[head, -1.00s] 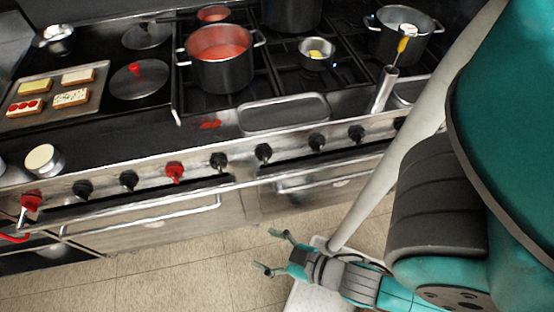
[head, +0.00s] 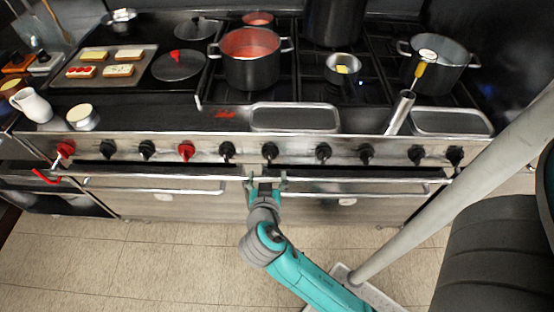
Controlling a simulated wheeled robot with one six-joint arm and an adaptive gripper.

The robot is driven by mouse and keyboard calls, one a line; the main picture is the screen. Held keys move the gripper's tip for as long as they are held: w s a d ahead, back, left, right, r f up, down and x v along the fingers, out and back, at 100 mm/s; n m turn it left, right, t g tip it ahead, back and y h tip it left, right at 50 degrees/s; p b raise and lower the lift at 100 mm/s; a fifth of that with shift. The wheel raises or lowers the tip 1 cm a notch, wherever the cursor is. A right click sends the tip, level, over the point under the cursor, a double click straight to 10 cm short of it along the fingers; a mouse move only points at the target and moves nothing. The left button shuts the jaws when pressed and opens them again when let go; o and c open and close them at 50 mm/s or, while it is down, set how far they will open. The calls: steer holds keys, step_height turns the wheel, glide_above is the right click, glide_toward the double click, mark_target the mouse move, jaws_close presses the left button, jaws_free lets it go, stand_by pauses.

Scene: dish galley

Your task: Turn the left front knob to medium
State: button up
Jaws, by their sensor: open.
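A row of knobs runs along the stove's steel front panel (head: 300,143). At the left end is a red knob (head: 66,149), then black knobs (head: 107,148) and (head: 147,148), then a second red knob (head: 186,151). Several black knobs continue to the right, among them one (head: 227,150) and another (head: 269,152). No labels are readable, so I cannot tell which one is the left front knob or its setting. My gripper (head: 266,180) is open and empty, in front of the stove at the height of the oven handles in the picture, below the knob row.
Steel oven handle bars (head: 150,187) stick out below the knobs. A pot of red sauce (head: 250,72), a small saucepan (head: 342,68) and a large pot (head: 436,68) stand on the burners. A tray of toasts (head: 104,68) lies on the left.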

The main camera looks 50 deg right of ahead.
mark_target(269, 158)
steer(key=x, duration=1)
steer(key=shift+w+d, duration=0.25)
steer(key=shift+d, duration=0.1)
steer(key=shift+c, duration=0.2)
steer(key=c, duration=1.2)
